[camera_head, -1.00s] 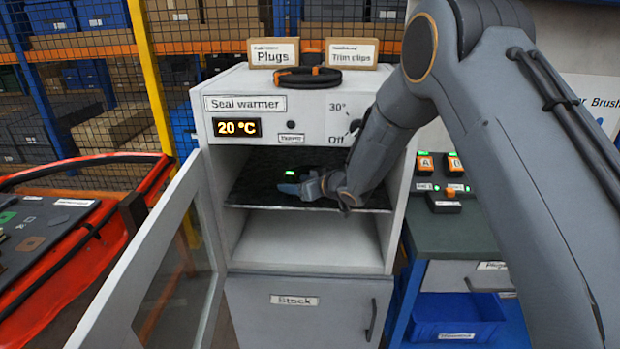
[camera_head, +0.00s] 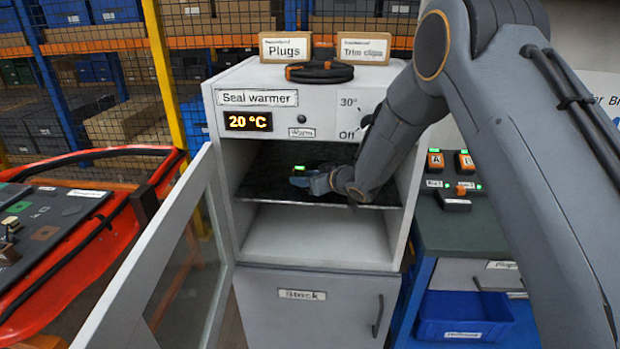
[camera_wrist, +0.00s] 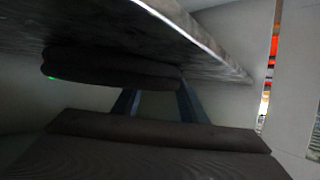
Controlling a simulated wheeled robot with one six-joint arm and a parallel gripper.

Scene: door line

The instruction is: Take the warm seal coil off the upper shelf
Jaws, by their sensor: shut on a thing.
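The seal warmer (camera_head: 275,122) stands open, its glass door (camera_head: 185,265) swung out to the left. My gripper (camera_head: 312,182) reaches into its upper compartment, over the dark upper shelf (camera_head: 265,188). A small green light shows at its tip. In the wrist view, the dark seal coil (camera_wrist: 105,66) lies across my gripper's two fingers (camera_wrist: 157,102), with a green light at its left end. The gripper is shut on the coil. In the head view the coil is mostly lost against the dark shelf. The shelf's slab (camera_wrist: 120,25) shows close to the coil in the wrist view.
The display reads 20 °C. Another dark coil (camera_head: 320,74) lies on the warmer's top before the Plugs (camera_head: 288,47) and Trim clips (camera_head: 364,48) boxes. The lower compartment is empty. An orange-railed cart (camera_head: 90,215) stands left; a bench with buttons (camera_head: 455,225) stands right.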

